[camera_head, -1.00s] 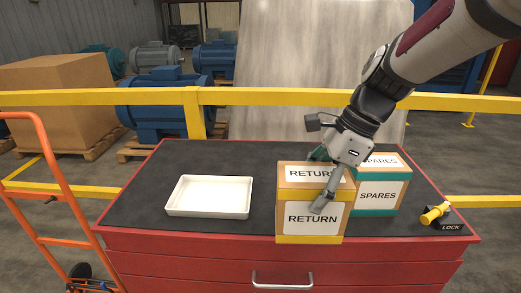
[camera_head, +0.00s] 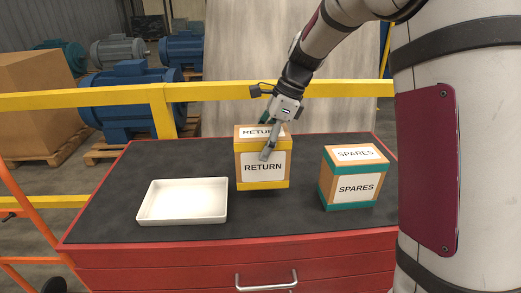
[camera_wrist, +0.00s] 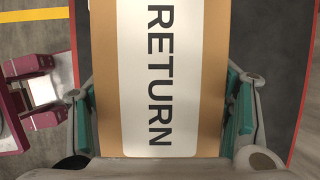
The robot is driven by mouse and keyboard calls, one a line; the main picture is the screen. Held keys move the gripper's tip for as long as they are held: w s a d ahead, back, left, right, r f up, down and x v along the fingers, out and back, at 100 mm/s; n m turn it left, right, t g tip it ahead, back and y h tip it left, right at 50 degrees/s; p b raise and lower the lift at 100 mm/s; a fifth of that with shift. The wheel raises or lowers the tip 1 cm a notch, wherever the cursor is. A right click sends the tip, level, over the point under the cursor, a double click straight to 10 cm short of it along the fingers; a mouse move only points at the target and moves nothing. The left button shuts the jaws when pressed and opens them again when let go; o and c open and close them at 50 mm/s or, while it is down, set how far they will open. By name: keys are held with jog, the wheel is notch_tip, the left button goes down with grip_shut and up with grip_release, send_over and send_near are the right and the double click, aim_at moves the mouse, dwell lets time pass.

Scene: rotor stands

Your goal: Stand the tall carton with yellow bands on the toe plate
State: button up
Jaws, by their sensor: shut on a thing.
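The tall carton with yellow bands (camera_head: 262,184), labelled RETURN, is upright in my gripper (camera_head: 267,136) and appears to hang a little above the dark bench top. One finger lies across its front face; the other is mostly hidden behind it. In the wrist view, the carton's labelled top (camera_wrist: 200,60) fills the middle, with the teal pads of my gripper (camera_wrist: 162,115) on both sides. The orange hand truck (camera_head: 46,228) is at the left edge, mostly out of frame. Its toe plate is not visible.
A teal-banded SPARES carton (camera_head: 350,202) stands on the red bench (camera_head: 200,258), right of the held carton. A white tray (camera_head: 182,216) sits left of it. A yellow rail (camera_head: 80,100) runs behind the bench, with blue motors beyond. Bench top between tray and SPARES carton is clear.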

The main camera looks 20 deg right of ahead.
jog(key=shift+w, duration=0.8)
jog(key=shift+s+f+p, duration=0.1)
jog(key=shift+f+p, duration=0.5)
jog(key=shift+f, duration=1.35)
jog(key=o, duration=1.9)
jog(key=shift+o, duration=0.2)
